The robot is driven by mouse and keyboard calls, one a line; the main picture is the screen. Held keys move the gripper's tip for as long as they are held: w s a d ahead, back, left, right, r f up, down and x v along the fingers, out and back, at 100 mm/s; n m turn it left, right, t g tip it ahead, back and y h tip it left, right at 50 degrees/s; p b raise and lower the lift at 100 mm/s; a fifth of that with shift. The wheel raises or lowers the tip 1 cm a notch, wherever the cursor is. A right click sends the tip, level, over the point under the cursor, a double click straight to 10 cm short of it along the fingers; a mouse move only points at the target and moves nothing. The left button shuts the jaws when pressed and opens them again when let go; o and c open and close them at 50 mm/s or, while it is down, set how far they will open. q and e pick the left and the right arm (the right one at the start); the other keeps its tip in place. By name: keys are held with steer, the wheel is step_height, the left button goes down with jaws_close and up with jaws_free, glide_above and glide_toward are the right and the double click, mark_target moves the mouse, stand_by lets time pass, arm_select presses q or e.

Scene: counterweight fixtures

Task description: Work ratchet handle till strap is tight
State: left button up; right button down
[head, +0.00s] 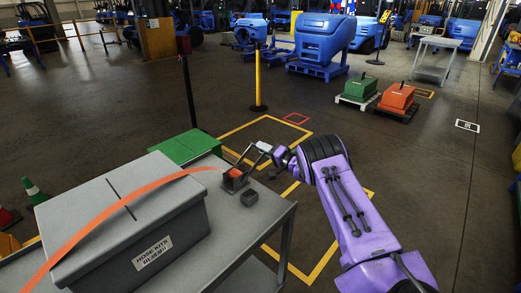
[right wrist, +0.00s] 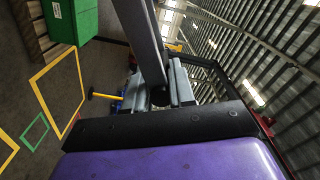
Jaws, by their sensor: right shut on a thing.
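The orange strap (head: 110,212) runs over the lid of a grey box (head: 150,225) and down to the ratchet (head: 234,179) on the grey table (head: 262,222). Its span near the ratchet looks bowed; I cannot tell how taut it is. The ratchet's handle (head: 243,157) stands up, tilted toward my right gripper (head: 262,148). That gripper is shut on the handle's upper end. In the right wrist view the handle is a grey bar (right wrist: 141,38) running between the fingers (right wrist: 165,86). My left gripper is in neither view.
A green case (head: 185,147) stands behind the table. A dark post (head: 188,95) rises behind it. Yellow floor markings (head: 300,262) lie right of the table, where the floor is open.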

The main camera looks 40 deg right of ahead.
steer(key=shift+a+f, duration=0.1)
steer(key=c, duration=1)
jaws_free()
steer(key=shift+s, duration=0.35)
steer(key=s, duration=0.6)
steer(key=s+d+b, duration=0.1)
steer(key=s, duration=0.2)
steer(key=shift+s, duration=0.35)
